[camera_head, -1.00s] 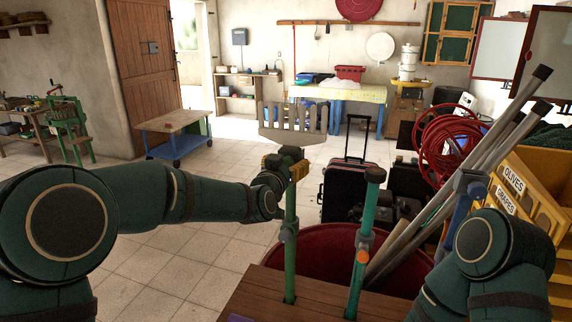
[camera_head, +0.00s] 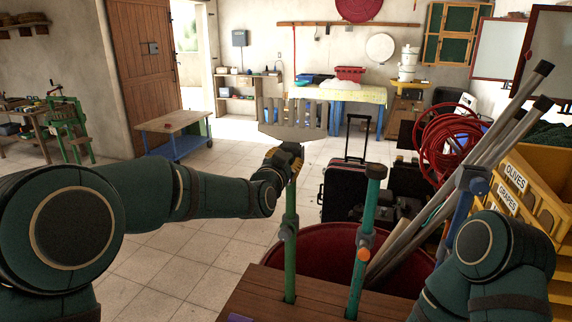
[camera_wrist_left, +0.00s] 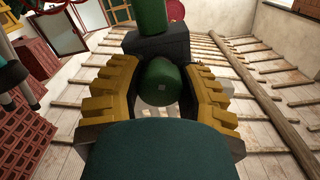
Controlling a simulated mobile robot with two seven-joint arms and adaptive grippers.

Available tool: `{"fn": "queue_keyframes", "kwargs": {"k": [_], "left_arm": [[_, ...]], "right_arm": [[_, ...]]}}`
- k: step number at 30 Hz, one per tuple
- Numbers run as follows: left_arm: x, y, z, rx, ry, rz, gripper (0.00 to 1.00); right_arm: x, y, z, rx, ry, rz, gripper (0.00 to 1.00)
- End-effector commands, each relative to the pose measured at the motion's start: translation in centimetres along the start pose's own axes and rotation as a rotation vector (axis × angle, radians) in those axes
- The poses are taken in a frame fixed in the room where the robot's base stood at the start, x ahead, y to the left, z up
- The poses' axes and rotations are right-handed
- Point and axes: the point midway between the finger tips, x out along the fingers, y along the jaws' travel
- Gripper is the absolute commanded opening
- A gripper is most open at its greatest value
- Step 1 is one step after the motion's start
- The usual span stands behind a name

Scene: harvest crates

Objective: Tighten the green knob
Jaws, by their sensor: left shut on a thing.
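The green knob (camera_wrist_left: 161,82) shows end-on in the left wrist view, between the yellow fingers of my left gripper (camera_wrist_left: 163,92), which is shut on it. A dark block (camera_wrist_left: 155,45) sits just beyond the knob, with a green pole piece above it. In the head view my left gripper (camera_head: 289,158) is at the top of an upright green pole (camera_head: 290,255), just below a grey toothed rake head (camera_head: 293,132). The gripper hides the knob there. My right arm is at the right; its gripper is out of view.
The green pole stands in a brown wooden board (camera_head: 255,290). A teal pole (camera_head: 357,275) with an orange knob (camera_head: 364,254) stands close to its right. Long grey poles (camera_head: 470,175) lean beside yellow crates (camera_head: 535,195). A red round tub (camera_head: 320,245) is behind the board.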

Motion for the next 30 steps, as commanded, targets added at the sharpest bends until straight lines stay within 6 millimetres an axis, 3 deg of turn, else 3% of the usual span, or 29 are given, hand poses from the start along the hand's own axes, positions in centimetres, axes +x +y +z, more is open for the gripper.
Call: {"fn": "queue_keyframes", "kwargs": {"k": [30], "left_arm": [[0.0, 0.2, 0.1, 0.959, 0.002, -0.001, 0.00]], "right_arm": [[3.6, 1.4, 1.1, -0.008, -0.021, -0.002, 0.70]]}}
